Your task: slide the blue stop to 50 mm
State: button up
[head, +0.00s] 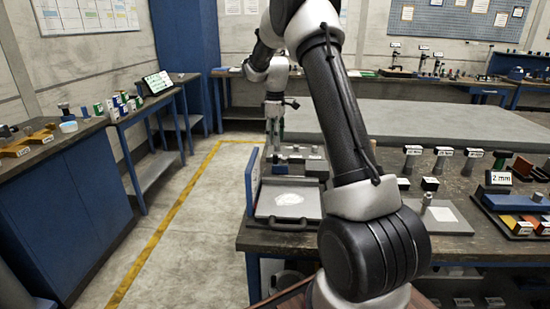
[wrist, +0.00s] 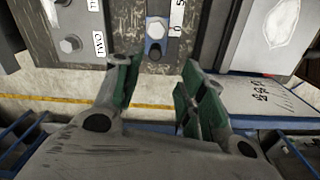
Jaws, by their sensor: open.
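In the wrist view, a blue piece (wrist: 157,42) with a round silver head on it sits beside a white scale strip (wrist: 175,20). It looks like the blue stop and is near the strip's "0" mark; a "5" shows farther up, cut by the frame's top. A dark round end lies at its near end. My gripper (wrist: 160,63) is open, its green-padded fingers apart on either side of the blue piece's near end, with nothing between the pads. I cannot tell the height gap. In the head view, my gripper (head: 273,108) hangs above the bench's far left; the stop cannot be made out there.
A grey plate with bolts and a "TWO" label (wrist: 99,44) lies left of the scale. A grey tray (head: 288,226) with a white patch stands beside a blue upright panel (head: 251,180). Blocks and labelled knobs fill the bench's right. The floor aisle is clear.

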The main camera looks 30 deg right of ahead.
aim_at(275, 155)
jog(key=f, duration=0.9)
jog(key=shift+w+d+f, duration=0.2)
jog(key=shift+w+d, duration=0.05)
jog(key=shift+w, duration=0.1)
